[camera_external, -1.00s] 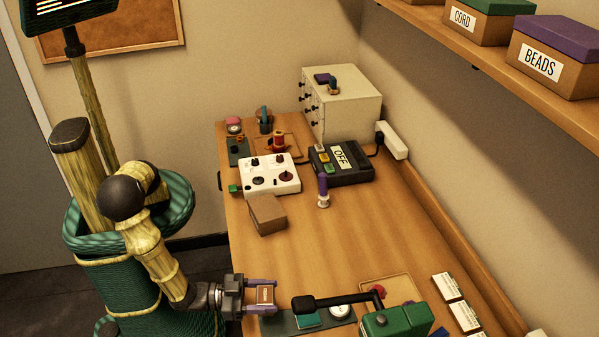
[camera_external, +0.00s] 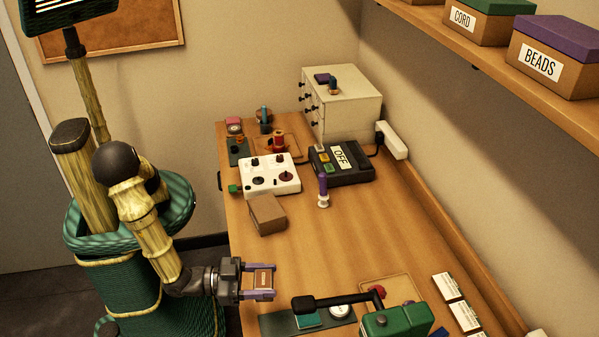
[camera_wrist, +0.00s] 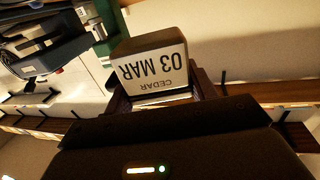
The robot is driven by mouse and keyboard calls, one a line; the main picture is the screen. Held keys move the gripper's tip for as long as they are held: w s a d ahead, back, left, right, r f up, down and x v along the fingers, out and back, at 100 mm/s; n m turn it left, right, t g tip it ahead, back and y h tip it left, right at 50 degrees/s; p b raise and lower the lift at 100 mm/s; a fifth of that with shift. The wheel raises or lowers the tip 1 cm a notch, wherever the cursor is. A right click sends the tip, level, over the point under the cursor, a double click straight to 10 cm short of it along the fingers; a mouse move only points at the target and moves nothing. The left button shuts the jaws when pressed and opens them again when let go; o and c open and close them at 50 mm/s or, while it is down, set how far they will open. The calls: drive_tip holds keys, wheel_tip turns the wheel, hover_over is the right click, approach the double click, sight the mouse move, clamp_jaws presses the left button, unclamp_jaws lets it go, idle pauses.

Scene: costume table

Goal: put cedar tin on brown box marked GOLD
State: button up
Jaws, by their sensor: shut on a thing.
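My gripper (camera_external: 272,282) is shut on the cedar tin (camera_external: 262,280) and holds it over the near left part of the table. In the wrist view the tin (camera_wrist: 152,66) sits between the fingers, with a white label reading CEDAR 03 MAR upside down. A plain brown box (camera_external: 267,214) lies on the table farther back, beyond my gripper. No GOLD marking shows on it from here. No GOLD label is readable in either view.
A white control box (camera_external: 268,178) and a black OFF box (camera_external: 342,165) stand behind the brown box. The table's middle is clear.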

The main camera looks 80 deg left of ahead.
drive_tip(key=w+a+r+n+y+p, duration=0.1)
drive_tip(key=w+a+n+y+p, duration=0.25)
drive_tip(key=a, duration=0.45)
drive_tip(key=w+a+r+n+y+p, duration=0.25)
drive_tip(key=a+y, duration=0.25)
drive_tip(key=a, duration=0.4)
wheel_tip(320, 180, up, 3)
drive_tip(key=n+g+y+p, duration=0.5)
drive_tip(key=y+p, duration=0.1)
drive_tip(key=y, duration=0.2)
hover_over(266, 207)
drive_tip(key=shift+f, duration=0.2)
drive_tip(key=shift+f, duration=0.1)
drive_tip(key=shift+f, duration=2.85)
drive_tip(key=shift+f+p, duration=0.65)
drive_tip(key=shift+f, duration=1.4)
